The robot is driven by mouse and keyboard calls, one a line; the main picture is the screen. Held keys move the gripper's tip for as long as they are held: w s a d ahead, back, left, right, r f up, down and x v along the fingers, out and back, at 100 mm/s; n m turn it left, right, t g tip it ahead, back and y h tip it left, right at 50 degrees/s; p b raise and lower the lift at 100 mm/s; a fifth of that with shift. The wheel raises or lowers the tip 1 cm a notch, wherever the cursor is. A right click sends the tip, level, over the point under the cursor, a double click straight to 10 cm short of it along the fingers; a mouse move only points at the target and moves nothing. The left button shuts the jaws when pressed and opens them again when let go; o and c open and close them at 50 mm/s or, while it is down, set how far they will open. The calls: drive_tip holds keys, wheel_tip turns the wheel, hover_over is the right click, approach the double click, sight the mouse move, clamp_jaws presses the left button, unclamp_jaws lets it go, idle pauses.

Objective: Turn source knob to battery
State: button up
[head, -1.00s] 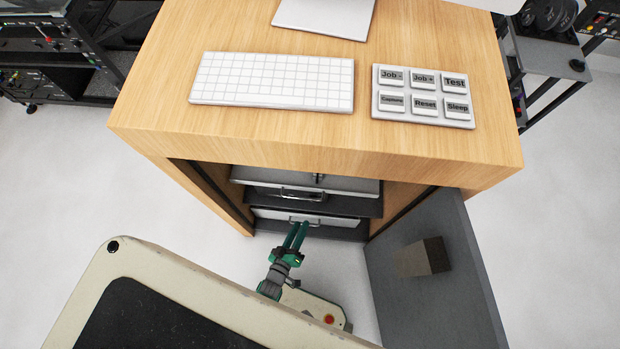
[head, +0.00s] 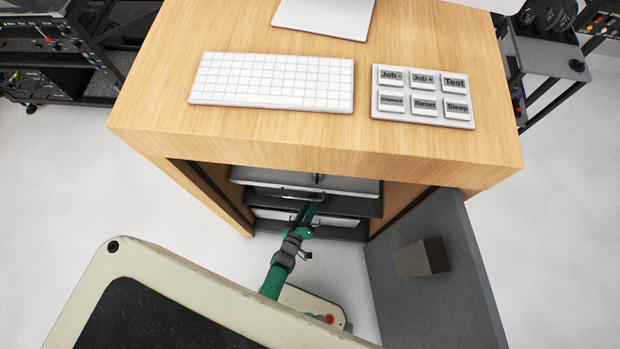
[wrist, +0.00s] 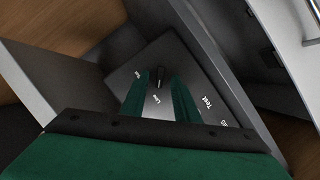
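The source knob (wrist: 160,76) is a small dark knob on a grey metal panel (wrist: 195,85) in the wrist view. White labels are around it: "Line" is readable just below it and "Test" to the right; a label at its left is too small to read surely. My gripper (wrist: 160,84) has its two green fingers apart, one on each side of the knob in the picture. I cannot tell whether they touch it. In the head view my gripper (head: 307,211) reaches into the open cabinet under the wooden top, where the knob is hidden.
The wooden desk (head: 330,150) overhangs the cabinet and holds a keyboard (head: 272,80) and a button pad (head: 423,97). The grey cabinet door (head: 430,300) stands open at the right, with a dark block (head: 424,258) on it. Shelves with equipment (head: 330,187) sit inside.

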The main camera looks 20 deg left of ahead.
clamp_jaws()
drive_tip(key=shift+m, duration=0.3)
drive_tip(key=shift+w+d+m+g+y, duration=0.1)
drive_tip(key=shift+d+m+g+y, duration=0.25)
drive_tip(key=shift+m+y, duration=1.25)
drive_tip(key=shift+w+d+m+g+y, duration=0.15)
drive_tip(key=shift+m+g+y, duration=0.25)
drive_tip(key=shift+m+y, duration=1.2)
drive_tip(key=shift+w+d+m+g+y, duration=0.1)
drive_tip(key=shift+d+m+g+y, duration=0.45)
drive_tip(key=shift+m, duration=1.95)
drive_tip(key=shift+a+m+y, duration=0.1)
drive_tip(key=shift+m+y, duration=0.2)
drive_tip(key=shift+y, duration=0.05)
